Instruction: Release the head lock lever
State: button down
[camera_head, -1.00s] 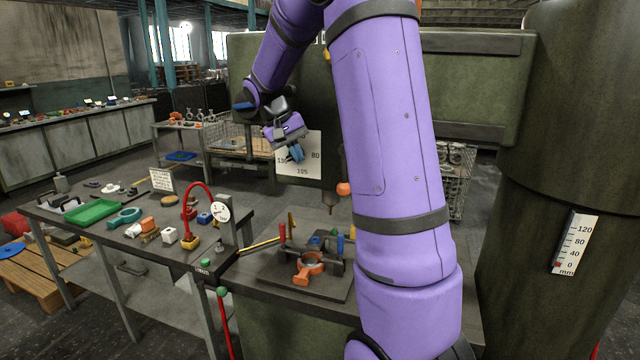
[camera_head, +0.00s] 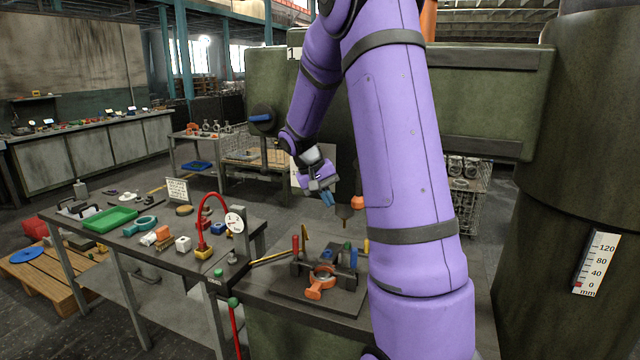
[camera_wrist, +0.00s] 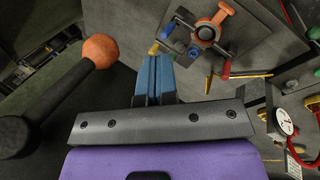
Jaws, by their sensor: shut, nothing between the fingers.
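My gripper (camera_head: 327,200) is shut and empty, with its blue fingertips pointing down in front of the green machine. Its fingers also show together in the wrist view (camera_wrist: 153,82). An orange ball knob (camera_head: 358,202) is just right of the fingers in the head view. In the wrist view the orange knob (camera_wrist: 100,51) is on a dark rod left of the fingers, apart from them. A blue-handled lever (camera_head: 261,117) is on the machine's head, left of my arm. No label shows which of these is the head lock lever.
Below my gripper is a plate with an orange ring casting (camera_head: 320,282) and upright coloured pins. A bench at left holds a green tray (camera_head: 110,219), a red-hosed dial gauge (camera_head: 235,222) and small parts. The drill spindle (camera_head: 345,218) hangs near my fingers.

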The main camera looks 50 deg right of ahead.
aim_at(355, 203)
jog(key=shift+s+d, duration=1.4)
jog(key=shift+d, duration=0.2)
jog(key=shift+s+d+f+g, duration=0.15)
jog(key=shift+s+g, duration=0.2)
jog(key=shift+g, duration=0.15)
jog(key=shift+s+d+f+g+h, duration=0.2)
jog(key=shift+s+g+h, duration=0.15)
jog(key=shift+s+g, duration=0.2)
jog(key=shift+s+d+f+g+h, duration=0.1)
jog(key=shift+s+d+g+h, duration=0.1)
jog(key=shift+s+g+h, duration=0.25)
jog(key=s+d+r+n+g+h, duration=0.1)
jog(key=s+d+r+g+h, duration=0.1)
jog(key=s+g, duration=0.4)
jog(key=shift+s+d+r+g+h, duration=0.35)
jog(key=shift+d+g+h, duration=0.1)
jog(key=shift+g+h, duration=0.55)
